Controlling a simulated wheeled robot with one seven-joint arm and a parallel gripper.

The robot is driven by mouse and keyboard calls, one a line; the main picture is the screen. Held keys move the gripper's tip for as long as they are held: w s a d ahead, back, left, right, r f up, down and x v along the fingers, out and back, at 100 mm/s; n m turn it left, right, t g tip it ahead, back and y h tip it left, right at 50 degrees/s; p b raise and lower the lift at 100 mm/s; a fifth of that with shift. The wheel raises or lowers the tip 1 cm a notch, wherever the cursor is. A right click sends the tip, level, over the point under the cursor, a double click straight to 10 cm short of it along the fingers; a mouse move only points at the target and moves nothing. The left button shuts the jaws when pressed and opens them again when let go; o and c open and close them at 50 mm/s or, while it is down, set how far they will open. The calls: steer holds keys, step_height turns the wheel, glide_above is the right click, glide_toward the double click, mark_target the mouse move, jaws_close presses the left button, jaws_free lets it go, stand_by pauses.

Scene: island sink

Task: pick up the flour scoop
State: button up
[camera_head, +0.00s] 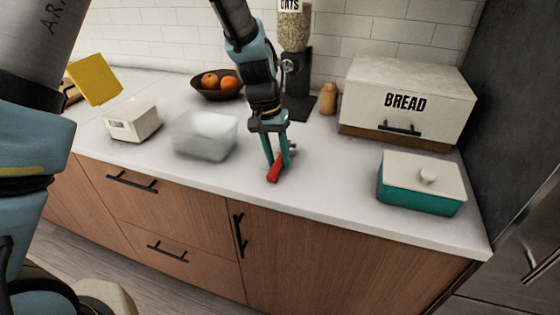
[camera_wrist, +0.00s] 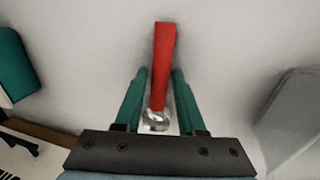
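The flour scoop, with its red handle (camera_head: 275,172), lies on the white counter. In the wrist view the red handle (camera_wrist: 165,45) runs from beyond the fingertips back between the fingers, and a shiny metal part (camera_wrist: 155,121) shows near the palm. My gripper (camera_head: 276,160) points down over the scoop. In the wrist view my gripper (camera_wrist: 160,73) is open, with its green fingers on either side of the handle. A gap shows on the left side; on the right I cannot tell if the finger touches. Most of the scoop's bowl is hidden.
A clear container (camera_head: 205,135) stands left of my gripper. A bread box (camera_head: 410,100) and a teal box with a white lid (camera_head: 421,182) stand right. Behind are an oats dispenser (camera_head: 294,40), a fruit bowl (camera_head: 217,93) and a wooden shaker (camera_head: 328,99).

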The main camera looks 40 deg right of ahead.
jaws_close()
steer(key=shift+r, duration=0.1)
stand_by(0.3)
